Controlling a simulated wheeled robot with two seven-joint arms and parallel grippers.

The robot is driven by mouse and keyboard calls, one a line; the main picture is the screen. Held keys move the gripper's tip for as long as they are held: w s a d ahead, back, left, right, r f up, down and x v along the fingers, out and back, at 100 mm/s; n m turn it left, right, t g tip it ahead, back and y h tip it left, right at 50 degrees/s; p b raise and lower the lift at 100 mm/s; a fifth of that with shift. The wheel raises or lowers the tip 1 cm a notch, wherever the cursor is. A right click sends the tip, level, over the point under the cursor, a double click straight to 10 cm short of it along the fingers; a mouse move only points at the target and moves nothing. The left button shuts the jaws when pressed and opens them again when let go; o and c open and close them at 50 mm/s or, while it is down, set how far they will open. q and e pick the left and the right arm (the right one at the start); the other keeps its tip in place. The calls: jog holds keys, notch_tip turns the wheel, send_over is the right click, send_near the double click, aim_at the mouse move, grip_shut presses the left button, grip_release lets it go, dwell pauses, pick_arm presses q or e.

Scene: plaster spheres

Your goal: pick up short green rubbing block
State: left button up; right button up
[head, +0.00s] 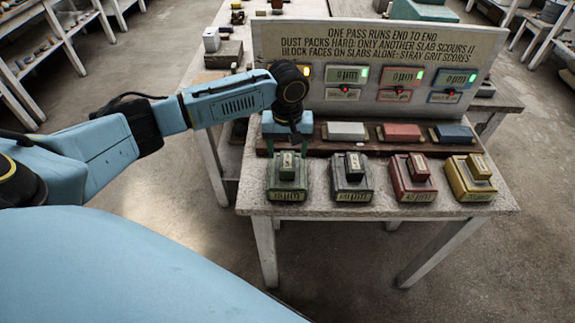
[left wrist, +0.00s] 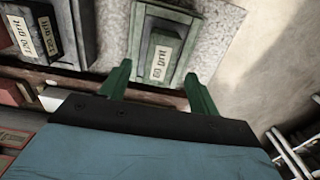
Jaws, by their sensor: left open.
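The short green rubbing block (head: 288,166) sits on a green slab (head: 287,195) at the left end of the bench's front row. In the left wrist view the block (left wrist: 166,52) carries a "60 grit" label and lies upon the slab (left wrist: 139,40). My left gripper (head: 287,152) is open and empty, pointing down just behind the block. In the left wrist view its two green fingers (left wrist: 157,76) stand apart on either side of the block's near end, without visible contact. My right gripper is not in view.
Dark (head: 353,185), red (head: 412,188) and yellow (head: 470,188) slabs, each with a block on top, stand to the right. Behind them a brown rail (head: 320,147) holds white, red and blue blocks below a sign panel (head: 380,45). The bench's left edge is close.

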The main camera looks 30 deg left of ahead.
aim_at(287, 161)
pick_arm(q)
notch_tip(287, 161, down, 4)
jog(key=shift+s+d+f, duration=0.1)
jog(key=shift+f, duration=0.05)
jog(key=shift+c, duration=0.4)
jog(key=c, duration=1.1)
jog(key=shift+r+p, duration=0.35)
jog(key=shift+r, duration=4.75)
jog(key=shift+c, duration=0.2)
